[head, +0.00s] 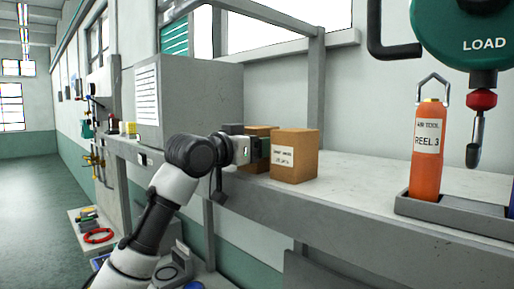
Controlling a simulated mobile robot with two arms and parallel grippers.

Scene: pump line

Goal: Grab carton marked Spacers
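A brown carton (303,146) stands on the grey shelf, with a white label on its front whose small print I cannot read for certain. A second brown carton (261,131) is beside it to the left, largely hidden behind my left gripper (260,149). I cannot tell which carton is marked Spacers. The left gripper's dark fingers are in front of the second carton, close to the first carton's left side. Whether they are open, shut or touching a carton does not show clearly. My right gripper is not in view.
The grey shelf (355,190) is clear between the cartons and a tray (440,216) holding an orange air tool (427,150). A green load hoist (470,35) hangs above at right. A grey cabinet (190,98) stands behind my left arm.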

